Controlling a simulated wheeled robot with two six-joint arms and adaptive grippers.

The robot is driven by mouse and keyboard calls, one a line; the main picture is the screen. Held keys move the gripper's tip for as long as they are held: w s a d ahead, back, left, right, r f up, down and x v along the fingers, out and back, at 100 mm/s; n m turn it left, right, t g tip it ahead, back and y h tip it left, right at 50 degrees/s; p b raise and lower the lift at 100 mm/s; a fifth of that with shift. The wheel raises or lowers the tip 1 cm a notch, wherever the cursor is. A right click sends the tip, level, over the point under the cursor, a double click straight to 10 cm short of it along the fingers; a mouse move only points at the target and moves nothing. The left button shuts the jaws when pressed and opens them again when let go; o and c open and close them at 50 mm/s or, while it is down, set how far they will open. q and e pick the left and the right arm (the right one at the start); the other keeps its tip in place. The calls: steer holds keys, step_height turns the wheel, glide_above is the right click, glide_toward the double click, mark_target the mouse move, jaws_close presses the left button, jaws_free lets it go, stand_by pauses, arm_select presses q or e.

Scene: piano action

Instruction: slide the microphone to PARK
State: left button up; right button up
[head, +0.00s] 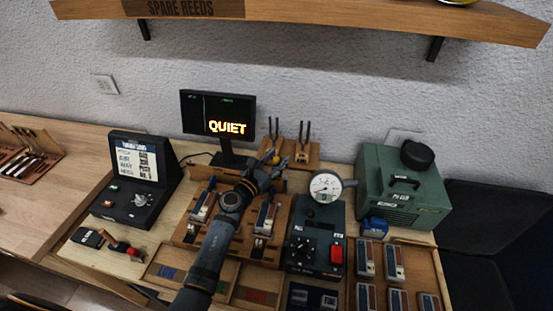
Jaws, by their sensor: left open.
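My left arm reaches in from the bottom, and its left gripper (274,172) is open over the back of the wooden action stand (187,233). I cannot make out the microphone for certain; the gripper and forearm cover the middle of the stand, where part of it may be hidden. No PARK label is readable. Small reed-like blocks stand on either side of my arm, one on the left (202,207) and one on the right (265,218). My right gripper is not in view.
A monitor (218,115) reading QUIET stands behind. A fork rack (301,152) is close behind the gripper. A dial gauge (325,187) on a dark box and a green case (404,190) stand at right. A black console (137,180) stands at left. A shelf (340,22) overhangs the back.

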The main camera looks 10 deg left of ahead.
arm_select(q)
steer(key=shift+c, duration=1.2)
jaws_close()
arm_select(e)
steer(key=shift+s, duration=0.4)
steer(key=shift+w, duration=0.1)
arm_select(q)
steer(key=shift+a, duration=0.1)
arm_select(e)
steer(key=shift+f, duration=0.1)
